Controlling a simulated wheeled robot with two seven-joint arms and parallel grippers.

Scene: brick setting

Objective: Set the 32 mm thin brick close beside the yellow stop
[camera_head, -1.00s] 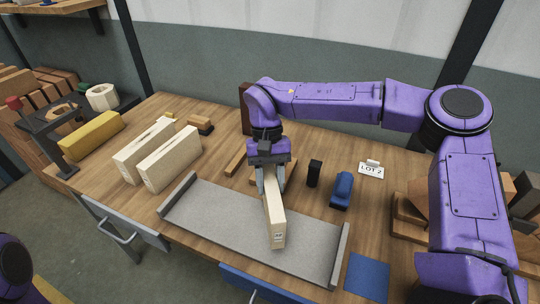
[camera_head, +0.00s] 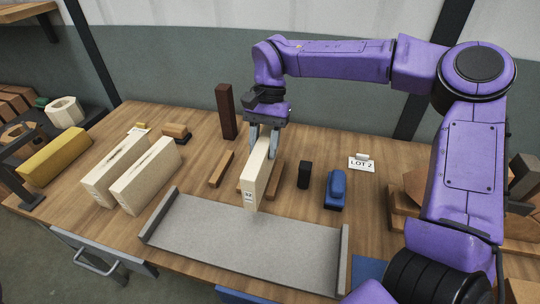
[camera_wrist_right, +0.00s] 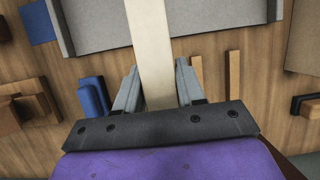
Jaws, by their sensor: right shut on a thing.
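My right gripper (camera_head: 262,148) is shut on a pale, thin brick (camera_head: 254,180) with a small number label on its near end; the number is hard to read. In the right wrist view the brick (camera_wrist_right: 150,40) runs between the two fingers (camera_wrist_right: 158,78). My left gripper is not in view.
Two pale bricks (camera_head: 145,175) stand side by side at left. A grey tray (camera_head: 240,240) with raised ends lies in front. A dark upright post (camera_head: 227,110), wooden strips (camera_head: 221,169), a black block (camera_head: 304,175), a blue block (camera_head: 335,190) and a LOT 2 sign (camera_head: 361,163) stand around.

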